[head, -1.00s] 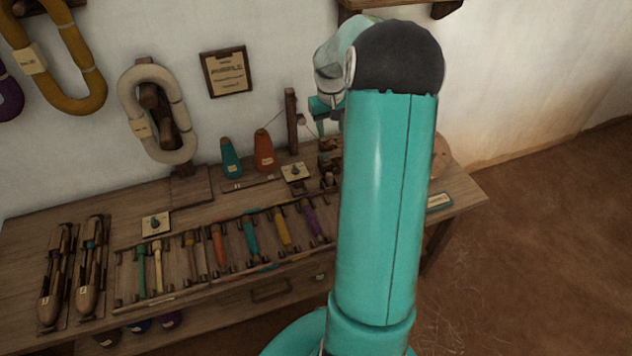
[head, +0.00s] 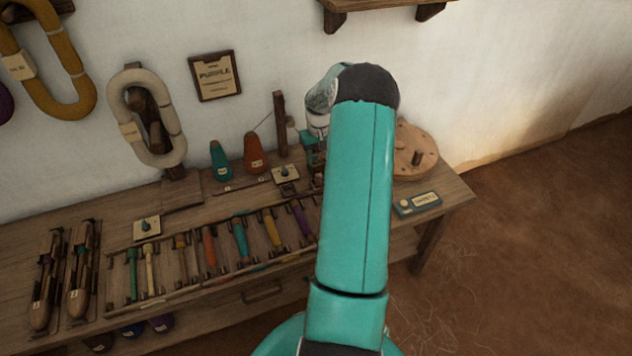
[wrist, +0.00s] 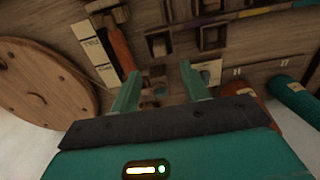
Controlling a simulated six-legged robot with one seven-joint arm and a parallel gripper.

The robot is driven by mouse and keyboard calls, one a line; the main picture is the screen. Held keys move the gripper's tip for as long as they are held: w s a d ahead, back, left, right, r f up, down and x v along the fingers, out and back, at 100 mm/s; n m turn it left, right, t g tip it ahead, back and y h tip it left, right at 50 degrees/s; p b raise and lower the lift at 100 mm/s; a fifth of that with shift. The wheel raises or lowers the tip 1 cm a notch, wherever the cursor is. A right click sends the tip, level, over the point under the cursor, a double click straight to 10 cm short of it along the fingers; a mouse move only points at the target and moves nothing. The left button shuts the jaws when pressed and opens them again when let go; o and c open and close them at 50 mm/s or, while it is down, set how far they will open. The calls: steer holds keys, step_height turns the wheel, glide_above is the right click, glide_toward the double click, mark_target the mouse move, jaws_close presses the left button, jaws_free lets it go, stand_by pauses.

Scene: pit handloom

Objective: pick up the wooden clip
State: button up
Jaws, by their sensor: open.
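In the wrist view my gripper (wrist: 160,70) is open, its two teal fingers pointing down toward the bench. Small brown wooden pieces (wrist: 158,44) lie just beyond and between the fingertips. One of them may be the wooden clip, but the picture is too dark and small to tell. I see nothing held between the fingers. In the head view my gripper (head: 313,160) is over the back right of the bench (head: 190,192), mostly hidden behind my teal arm. The clip cannot be made out there.
A round wooden disc (head: 412,152) and a small labelled box (head: 416,203) are right of my gripper. Orange (head: 254,153) and teal (head: 221,162) cones, a post (head: 280,125) and a small plate (head: 286,174) stand left of it. Colored bobbins (head: 240,240) lie in a front rack.

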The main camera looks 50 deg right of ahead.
mark_target(319, 175)
step_height(319, 175, down, 9)
steer(key=shift+f, duration=0.1)
steer(key=shift+s, duration=0.1)
jaws_close()
stand_by(0.3)
